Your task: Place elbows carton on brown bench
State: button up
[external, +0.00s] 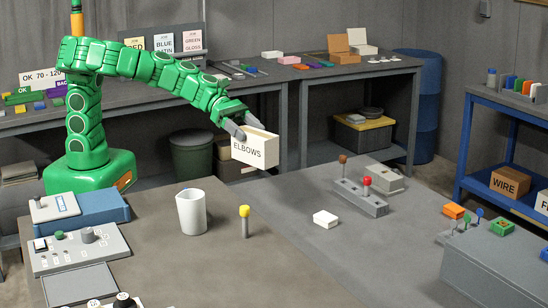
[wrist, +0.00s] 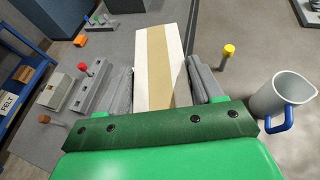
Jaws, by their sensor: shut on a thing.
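The elbows carton (external: 255,150) is a cream box lettered "ELBOWS". My gripper (external: 240,122) is shut on it and holds it in the air, in the external view above and behind the yellow-topped peg. In the wrist view the carton (wrist: 160,65) shows its top with a tan strip, between the two grey fingers of my gripper (wrist: 163,88). The brown bench (external: 150,255) looks to be the brownish-grey top at front left, with a white jug and the peg on it. The carton's underside is hidden from the wrist view.
The white jug (external: 192,212) and yellow-topped peg (external: 245,220) stand upright on the bench. Control boxes (external: 80,248) line its left side. A greyer surface adjoins at right, with a small white box (external: 325,219) and a red-knobbed lever unit (external: 362,198). Bare bench lies around the peg.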

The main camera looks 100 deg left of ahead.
jog(key=a+n+t+y, duration=0.1)
jog(key=a+n+y, duration=0.1)
jog(key=a, duration=1.5)
jog(key=shift+w, duration=0.3)
jog(key=shift+r, duration=0.1)
jog(key=s+d+m+g+h, duration=0.15)
jog(key=s+d, duration=0.45)
jog(key=d, duration=0.9)
jog(key=s+d+m+g+h, duration=0.15)
jog(key=s+d, duration=0.55)
jog(key=d, duration=0.8)
jog(key=s+d+m+h, duration=0.2)
jog(key=s+d, duration=0.4)
jog(key=d, duration=0.9)
jog(key=shift+w+d+f, duration=1.45)
jog(key=shift+w+f, duration=0.35)
jog(key=shift+f, duration=0.35)
jog(key=shift+w+d+f, duration=1.45)
jog(key=shift+w+f, duration=0.35)
jog(key=shift+f, duration=0.4)
jog(key=shift+w+d+f, duration=1.45)
jog(key=shift+w+f, duration=0.35)
jog(key=shift+f, duration=0.35)
